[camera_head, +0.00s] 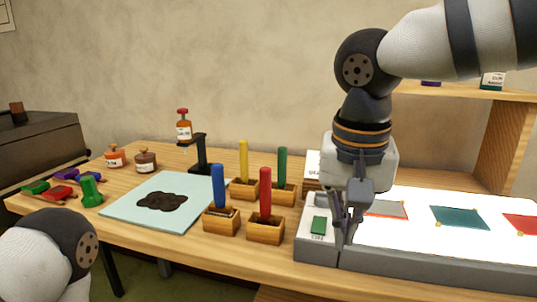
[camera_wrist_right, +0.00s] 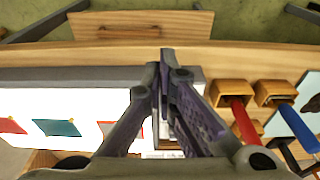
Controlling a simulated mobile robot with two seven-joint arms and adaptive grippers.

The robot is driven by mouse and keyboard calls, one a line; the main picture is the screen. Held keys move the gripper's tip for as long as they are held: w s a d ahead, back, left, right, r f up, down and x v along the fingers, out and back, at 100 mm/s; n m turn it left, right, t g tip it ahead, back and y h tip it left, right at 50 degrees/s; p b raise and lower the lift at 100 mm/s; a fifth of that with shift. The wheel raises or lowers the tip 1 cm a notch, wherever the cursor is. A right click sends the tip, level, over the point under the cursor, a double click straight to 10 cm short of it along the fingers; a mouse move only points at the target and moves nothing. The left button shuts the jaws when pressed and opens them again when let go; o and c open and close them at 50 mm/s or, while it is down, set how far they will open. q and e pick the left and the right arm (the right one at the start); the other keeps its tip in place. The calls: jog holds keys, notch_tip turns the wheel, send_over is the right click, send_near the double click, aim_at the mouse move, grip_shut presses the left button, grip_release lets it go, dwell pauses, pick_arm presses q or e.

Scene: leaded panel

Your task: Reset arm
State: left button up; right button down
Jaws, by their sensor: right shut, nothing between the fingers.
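My right gripper (camera_head: 348,232) hangs down at the left end of the white light panel (camera_head: 388,245), right beside a small green button (camera_head: 319,226) on the panel's grey end block. Its fingers are shut and empty. In the right wrist view the gripper (camera_wrist_right: 164,62) shows its fingers together, over the panel's edge, and they hide the button there. I cannot tell whether the fingertips touch the panel. Of my left arm only a rounded link shows at the lower left of the head view; its gripper is out of view.
Coloured glass pieces, including a teal one (camera_head: 459,217), lie on the panel. Left of it stand wooden blocks with red (camera_head: 265,191), blue (camera_head: 218,186), yellow and green sticks. A pale blue mat (camera_head: 125,208) bears a dark blot. A wooden shelf (camera_head: 500,140) stands behind the panel.

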jog(key=s+a+f+n+g+y, duration=0.1)
jog(key=s+f, duration=0.4)
jog(key=f, duration=0.5)
jog(key=s+a+f+g+y, duration=0.15)
jog(key=s+f, duration=0.25)
jog(key=f, duration=0.5)
jog(key=s+f+n+g+y, duration=0.15)
jog(key=s+f, duration=0.35)
jog(key=f, duration=0.5)
pick_arm(q)
jog(key=shift+w, duration=0.15)
pick_arm(e)
jog(key=s+d+f+h, duration=0.1)
jog(key=s+d+f, duration=0.3)
jog(key=s+d, duration=0.3)
jog(key=s+d+f+h, duration=0.2)
jog(key=s+d+f, duration=0.3)
jog(key=s, duration=0.3)
jog(key=shift+s+d+f+t+h, duration=0.3)
jog(key=shift+d+t, duration=0.1)
jog(key=shift+d, duration=0.5)
